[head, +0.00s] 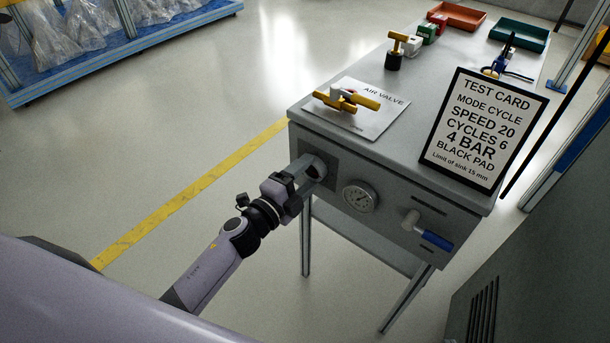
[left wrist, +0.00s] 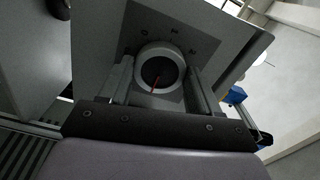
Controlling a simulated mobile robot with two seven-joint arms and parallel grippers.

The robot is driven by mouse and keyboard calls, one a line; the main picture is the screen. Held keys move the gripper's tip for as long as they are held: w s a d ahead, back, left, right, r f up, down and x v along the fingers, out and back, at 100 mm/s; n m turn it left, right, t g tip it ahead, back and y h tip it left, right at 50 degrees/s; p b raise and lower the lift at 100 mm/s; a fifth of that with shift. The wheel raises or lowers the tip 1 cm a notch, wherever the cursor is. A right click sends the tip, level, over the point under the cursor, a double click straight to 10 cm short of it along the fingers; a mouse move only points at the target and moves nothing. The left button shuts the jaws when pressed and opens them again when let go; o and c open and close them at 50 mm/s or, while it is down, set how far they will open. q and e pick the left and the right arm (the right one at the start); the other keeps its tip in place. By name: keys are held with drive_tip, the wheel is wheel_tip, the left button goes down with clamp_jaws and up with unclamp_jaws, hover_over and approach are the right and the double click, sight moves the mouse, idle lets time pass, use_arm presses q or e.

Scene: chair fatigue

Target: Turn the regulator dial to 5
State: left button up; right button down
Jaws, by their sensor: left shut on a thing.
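The regulator dial (left wrist: 150,70) is a round knob with a pale ring, a dark face and a red pointer line. In the left wrist view the pointer points down and slightly left. In the head view the dial (head: 313,168) is on the front left of the grey bench, partly hidden by my gripper. My left gripper (head: 303,176) is shut on the dial, with one finger on each side of it in the left wrist view (left wrist: 161,82). My right gripper is not in view.
A pressure gauge (head: 360,196) and a blue-handled valve (head: 429,232) are on the bench front, right of the dial. A test card (head: 484,128) reading 4 BAR stands on the bench (head: 440,75). A yellow-handled air valve (head: 347,98) is on top.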

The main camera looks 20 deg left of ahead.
use_arm(q)
drive_tip(key=shift+f, duration=0.1)
drive_tip(key=o, duration=1.1)
drive_tip(key=shift+c, duration=0.2)
drive_tip(key=shift+s, duration=0.1)
drive_tip(key=v, duration=0.7)
drive_tip(key=shift+p, duration=0.3)
